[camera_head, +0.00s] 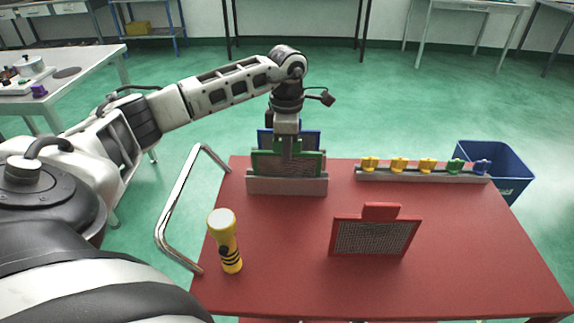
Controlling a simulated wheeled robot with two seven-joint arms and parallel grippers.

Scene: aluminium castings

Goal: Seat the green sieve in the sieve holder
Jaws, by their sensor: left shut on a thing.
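The green sieve (268,163), a green frame with grey mesh, is upright at the back left of the red table. My left gripper (287,147) points down from above and is shut on the top of the green sieve. The grey sieve holder (287,186) is directly below it. The sieve's lower edge meets or is hidden by the holder's front wall, so I cannot tell how deep it sits. A blue sieve (311,138) stands just behind the green one, partly hidden by the gripper. My right gripper is not in view.
A red sieve (375,237) stands upright at the middle front of the table (470,270). A yellow flashlight (225,240) stands at the left. A grey rail (420,175) with coloured pieces lies at the back right. A blue bin (508,175) is beyond the right edge.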

